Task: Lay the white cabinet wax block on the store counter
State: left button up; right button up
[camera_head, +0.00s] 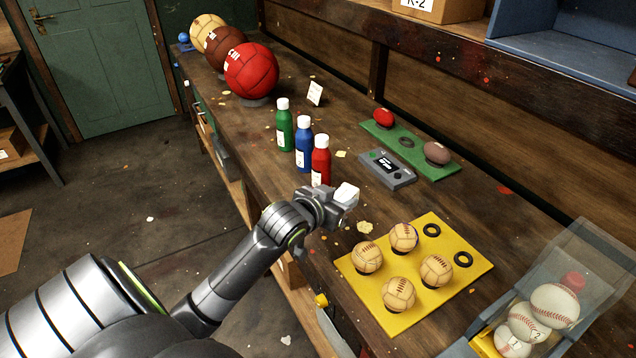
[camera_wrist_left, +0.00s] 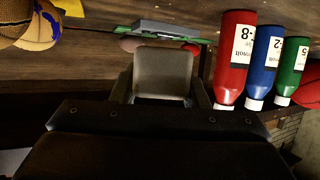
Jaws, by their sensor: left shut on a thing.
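The white wax block (camera_head: 346,192) is held in my left gripper (camera_head: 340,200), which is shut on it. In the left wrist view the block (camera_wrist_left: 163,72) shows as a pale grey-white square between the fingers of my left gripper (camera_wrist_left: 163,95). In the head view the gripper is at the near edge of the wooden store counter (camera_head: 312,120), between the bottles and the yellow ball board. I cannot tell how high the block is above the counter. My right gripper is not in view.
A red bottle (camera_head: 320,162), a blue bottle (camera_head: 304,145) and a green bottle (camera_head: 284,126) stand just behind the gripper. A grey device (camera_head: 387,169) lies beyond it. A yellow board (camera_head: 460,285) with several balls lies to the right. Bare wood shows between them.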

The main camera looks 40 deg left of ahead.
pick_arm(q)
notch_tip(320, 180, down, 7)
jog(key=shift+r, duration=0.15)
dwell(0.4)
jog(key=shift+f, duration=0.2)
jog(key=o, duration=1.1)
jog(key=shift+r, duration=0.2)
jog(key=v, duration=1.2)
